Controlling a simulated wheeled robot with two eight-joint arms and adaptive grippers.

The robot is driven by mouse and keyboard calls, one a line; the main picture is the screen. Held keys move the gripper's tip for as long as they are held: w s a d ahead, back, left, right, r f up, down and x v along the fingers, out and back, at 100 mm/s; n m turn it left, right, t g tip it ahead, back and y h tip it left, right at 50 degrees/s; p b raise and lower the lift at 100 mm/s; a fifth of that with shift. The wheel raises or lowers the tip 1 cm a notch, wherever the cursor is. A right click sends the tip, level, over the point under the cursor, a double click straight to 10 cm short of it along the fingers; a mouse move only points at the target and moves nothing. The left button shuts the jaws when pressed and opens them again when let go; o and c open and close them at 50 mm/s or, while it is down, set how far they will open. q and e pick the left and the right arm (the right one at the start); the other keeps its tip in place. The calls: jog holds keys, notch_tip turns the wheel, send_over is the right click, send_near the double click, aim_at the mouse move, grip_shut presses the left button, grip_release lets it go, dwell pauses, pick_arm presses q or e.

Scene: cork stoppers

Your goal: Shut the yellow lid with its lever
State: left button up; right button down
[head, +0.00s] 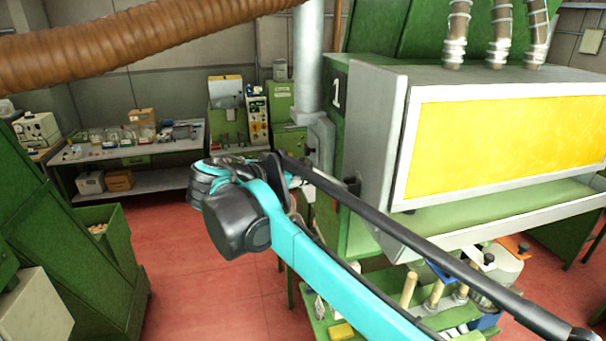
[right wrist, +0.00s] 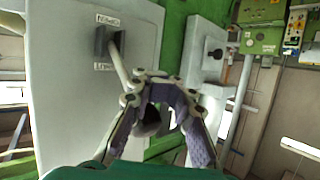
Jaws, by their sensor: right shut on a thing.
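The yellow lid (head: 500,138) is a large flat panel in a pale frame on the front of the grey machine at the right of the head view. The lever (right wrist: 119,60) is a thin pale rod coming out of a dark slot in a light grey side plate, between two labels. My right gripper (right wrist: 158,92) is closed around the lever's lower end, with its fingers partly covering it. In the head view my right arm reaches toward the machine's left side, and the gripper itself is hard to make out. My left gripper is not in view.
A grey vertical pipe (head: 307,65) stands beside the machine's left side. A brown hose (head: 140,38) crosses the upper left. A green cart with tools (head: 410,290) is below the machine. Red floor is open at left, before a workbench (head: 135,150).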

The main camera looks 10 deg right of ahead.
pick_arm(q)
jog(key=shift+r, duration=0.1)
pick_arm(e)
jog(key=shift+d+r, duration=0.1)
jog(key=shift+r, duration=0.4)
jog(key=c, duration=1.5)
grip_release()
jog(key=shift+w, duration=0.15)
jog(key=shift+c, duration=0.2)
jog(key=o, duration=0.4)
jog(key=shift+w+a, duration=0.2)
jog(key=shift+c, duration=0.2)
jog(key=shift+w+a+f, duration=0.1)
jog(key=shift+w, duration=0.1)
jog(key=shift+s+d, duration=0.35)
jog(key=shift+s, duration=0.05)
jog(key=shift+d, duration=0.15)
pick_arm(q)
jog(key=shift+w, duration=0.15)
pick_arm(e)
jog(key=shift+w, duration=0.1)
